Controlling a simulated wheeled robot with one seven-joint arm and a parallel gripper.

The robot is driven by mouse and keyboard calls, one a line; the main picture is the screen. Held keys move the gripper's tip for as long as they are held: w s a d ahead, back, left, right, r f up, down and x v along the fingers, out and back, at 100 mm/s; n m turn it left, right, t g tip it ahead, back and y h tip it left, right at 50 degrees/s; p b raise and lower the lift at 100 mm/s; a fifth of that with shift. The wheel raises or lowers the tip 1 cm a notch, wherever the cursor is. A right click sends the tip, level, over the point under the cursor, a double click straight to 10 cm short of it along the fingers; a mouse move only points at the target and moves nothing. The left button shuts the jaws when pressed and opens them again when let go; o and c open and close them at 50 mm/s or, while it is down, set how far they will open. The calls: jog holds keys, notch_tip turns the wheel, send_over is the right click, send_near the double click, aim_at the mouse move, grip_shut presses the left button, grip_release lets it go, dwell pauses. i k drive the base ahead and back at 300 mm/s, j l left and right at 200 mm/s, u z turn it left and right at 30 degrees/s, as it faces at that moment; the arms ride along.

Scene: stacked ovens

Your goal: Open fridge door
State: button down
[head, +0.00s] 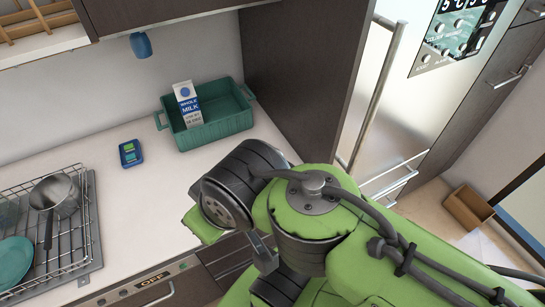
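The door looks shut. My green arm crosses the lower middle and right, in front of the counter and just below the handle's lower end. My gripper cannot be made out; the arm's own links hide the end of the arm. Nothing of mine is seen touching the handle.
A brown box (467,208) lies on the floor right of the fridge.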

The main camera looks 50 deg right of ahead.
aim_at(400, 104)
jog(key=z, duration=3)
